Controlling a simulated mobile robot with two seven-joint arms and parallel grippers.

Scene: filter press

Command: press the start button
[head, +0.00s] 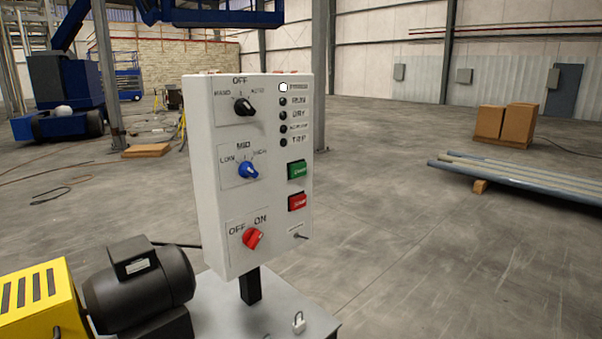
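The control panel (210,185) is a white upright box on a short black post. Its green button (297,170), which appears to be the start button, is on the right side of the panel face. A red button (297,202) sits just below it. On the left of the face are a black selector knob (244,107), a blue knob (249,170) and a red OFF/ON knob (252,238). The top indicator (283,87) looks white; several dark indicators are below it. Neither of my grippers is in view.
A black motor (140,285) and a yellow guard (40,300) stand at lower left. A padlock (299,322) is on the grey base (225,310). Pipes (520,175) and cardboard boxes (505,122) lie to the right.

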